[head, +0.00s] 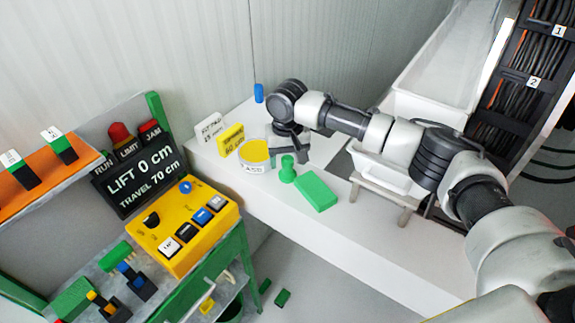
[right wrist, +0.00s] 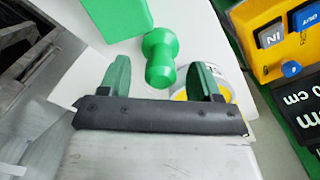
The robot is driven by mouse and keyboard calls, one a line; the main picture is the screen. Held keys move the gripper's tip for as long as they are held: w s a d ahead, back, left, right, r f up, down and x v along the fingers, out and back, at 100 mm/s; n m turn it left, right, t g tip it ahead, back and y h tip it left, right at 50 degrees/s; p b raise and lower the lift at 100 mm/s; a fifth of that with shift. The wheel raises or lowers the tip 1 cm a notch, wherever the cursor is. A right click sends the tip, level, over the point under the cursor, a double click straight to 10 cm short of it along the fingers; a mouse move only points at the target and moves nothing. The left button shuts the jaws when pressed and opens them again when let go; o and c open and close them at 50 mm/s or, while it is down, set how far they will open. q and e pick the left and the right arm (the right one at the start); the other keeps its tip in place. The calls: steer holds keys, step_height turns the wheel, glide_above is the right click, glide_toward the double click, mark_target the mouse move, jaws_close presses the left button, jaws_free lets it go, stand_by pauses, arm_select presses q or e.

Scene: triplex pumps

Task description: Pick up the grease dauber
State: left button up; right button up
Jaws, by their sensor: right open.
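The grease dauber looks to be the green knobbed piece (head: 288,170), upright on the white bench in front of a round tub of yellow grease (head: 254,151). My right gripper (head: 290,141) is open and empty, just behind the dauber and beside the tub. In the right wrist view the dauber (right wrist: 159,55) shows between and beyond the two green fingers of the right gripper (right wrist: 158,72); I see no contact. The tub is partly hidden behind one finger there. My left gripper is not in view.
A green block (head: 316,191) lies right of the dauber on the white bench (head: 350,240). Label cards (head: 230,138) and a small blue item (head: 259,93) stand behind. A yellow control box (head: 185,228) is at left, a white trough (head: 425,75) at right.

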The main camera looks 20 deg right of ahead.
steer(key=shift+f, duration=0.3)
